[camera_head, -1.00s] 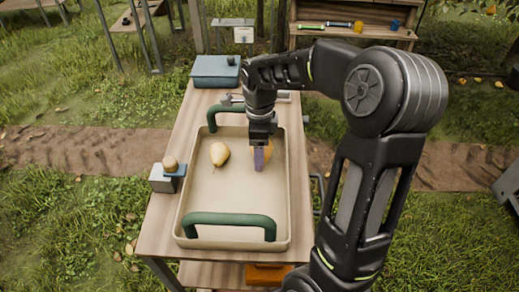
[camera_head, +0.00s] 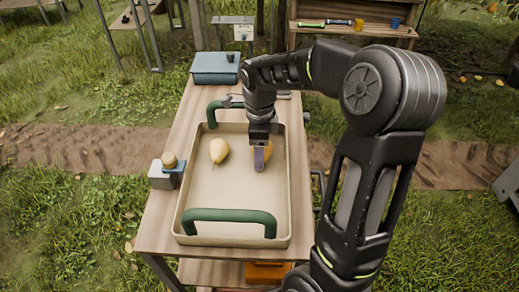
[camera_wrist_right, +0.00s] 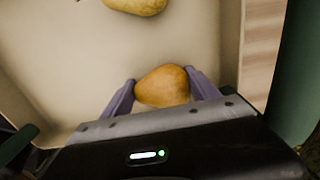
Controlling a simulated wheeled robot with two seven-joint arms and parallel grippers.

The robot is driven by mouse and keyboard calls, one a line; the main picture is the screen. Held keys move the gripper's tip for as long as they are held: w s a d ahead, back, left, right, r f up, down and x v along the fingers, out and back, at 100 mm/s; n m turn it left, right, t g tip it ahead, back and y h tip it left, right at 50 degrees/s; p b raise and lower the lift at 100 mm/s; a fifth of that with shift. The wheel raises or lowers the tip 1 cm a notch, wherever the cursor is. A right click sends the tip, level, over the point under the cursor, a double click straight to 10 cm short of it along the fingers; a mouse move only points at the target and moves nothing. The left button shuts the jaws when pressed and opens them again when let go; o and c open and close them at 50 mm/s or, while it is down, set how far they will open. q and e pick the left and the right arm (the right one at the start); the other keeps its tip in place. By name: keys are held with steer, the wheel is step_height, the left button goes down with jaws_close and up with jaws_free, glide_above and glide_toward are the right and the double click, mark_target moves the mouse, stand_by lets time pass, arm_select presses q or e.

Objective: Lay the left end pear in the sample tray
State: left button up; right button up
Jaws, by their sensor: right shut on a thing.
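A beige tray (camera_head: 222,205) with green handles stands on the wooden table. One yellow pear (camera_head: 219,150) lies in its left half; a pear also shows at the top of the wrist view (camera_wrist_right: 137,4). My right gripper (camera_head: 262,158) is low over the tray's right half, its purple fingers (camera_wrist_right: 160,90) shut on an orange-yellow pear (camera_wrist_right: 163,86), one finger on each side. In the head view this pear (camera_head: 268,149) is partly hidden behind the gripper. I cannot tell whether it touches the tray floor. My left gripper is not in view.
A blue-grey box (camera_head: 215,68) stands at the table's far end. A small grey block (camera_head: 161,178) with a round tan-topped item is at the left edge, close to the tray. A wooden shelf (camera_head: 350,40) with tools and cups stands behind. The tray's front half is clear.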

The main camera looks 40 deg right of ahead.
steer(key=o, duration=1.6)
steer(key=shift+r, duration=3.85)
